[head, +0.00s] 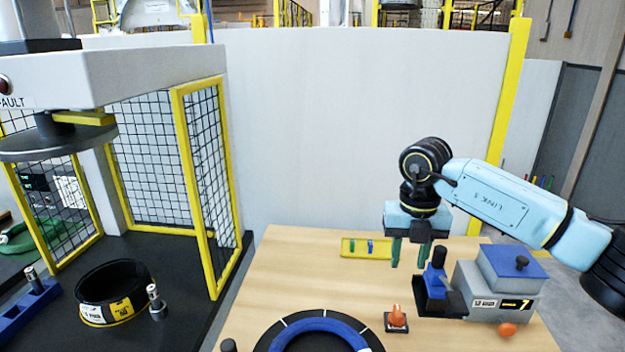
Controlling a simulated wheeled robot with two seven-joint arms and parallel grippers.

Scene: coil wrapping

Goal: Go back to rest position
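My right gripper (409,264) comes in from the right on a light blue arm and points down over the wooden table (275,275). Its two green fingers are apart, with nothing visible between them. It hangs just right of a yellow tray (347,249) and beside a blue and black device (433,285); I cannot tell how close it is to the device. A blue ring (318,330) lies on a black round base at the table's front, cut off by the picture's lower edge. My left gripper is not in view.
At left, a press with yellow-framed mesh guards (205,180) stands over a black labelled ring (112,285). The table's left part is clear.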

